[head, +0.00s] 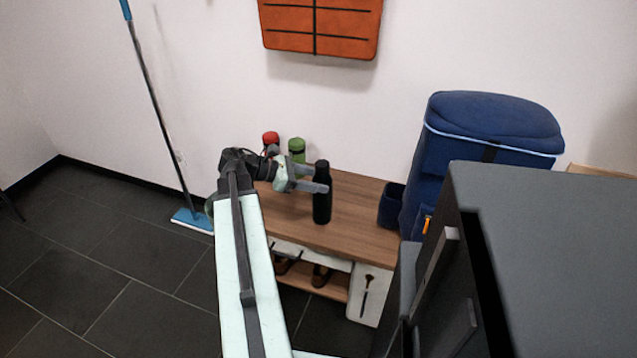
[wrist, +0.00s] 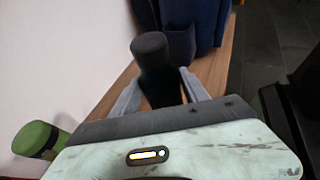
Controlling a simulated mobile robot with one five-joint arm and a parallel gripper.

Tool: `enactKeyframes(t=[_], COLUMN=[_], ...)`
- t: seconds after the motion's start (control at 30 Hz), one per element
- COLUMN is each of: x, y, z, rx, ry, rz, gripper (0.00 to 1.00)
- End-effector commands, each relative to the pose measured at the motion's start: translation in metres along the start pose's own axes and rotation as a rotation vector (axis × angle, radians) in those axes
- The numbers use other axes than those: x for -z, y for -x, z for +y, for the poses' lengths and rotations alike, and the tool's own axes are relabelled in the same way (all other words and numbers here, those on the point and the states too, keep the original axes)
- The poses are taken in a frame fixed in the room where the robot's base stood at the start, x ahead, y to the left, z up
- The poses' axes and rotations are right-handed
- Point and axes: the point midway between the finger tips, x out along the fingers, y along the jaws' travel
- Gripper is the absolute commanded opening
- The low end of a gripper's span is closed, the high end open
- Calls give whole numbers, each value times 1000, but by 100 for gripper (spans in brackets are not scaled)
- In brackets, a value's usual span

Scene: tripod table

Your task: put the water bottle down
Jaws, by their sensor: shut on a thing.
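The black water bottle (head: 322,203) is upright at the wooden bench (head: 360,215), near its front edge. I cannot tell whether its base touches the bench top. My gripper (head: 318,179) reaches in from the left and is shut on the upper part of the bottle. In the wrist view the bottle (wrist: 152,62) stands between the two grey fingers of my gripper (wrist: 160,88), and its lower part is hidden by the gripper body.
A red bottle (head: 270,138) and a green bottle (head: 297,147) stand behind my gripper. A large blue bag (head: 480,140) stands at the bench's right end. A dark grey cabinet (head: 550,240) is at front right. Bare bench top lies right of the bottle.

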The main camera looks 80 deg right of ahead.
Motion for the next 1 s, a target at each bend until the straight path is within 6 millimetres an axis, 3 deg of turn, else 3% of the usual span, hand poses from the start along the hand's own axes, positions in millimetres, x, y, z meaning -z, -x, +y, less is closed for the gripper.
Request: enactKeyframes(t=[0.3, 0.33, 0.4, 0.77, 1.0], x=[1, 0, -1, -6, -9], y=[-5, -5, -5, -3, 49], z=[0, 0, 0, -1, 1], rx=[6, 6, 7, 8, 5], ry=[-3, -3, -3, -3, -2], rz=[-2, 0, 0, 0, -1], gripper=[0, 58, 74, 74, 74])
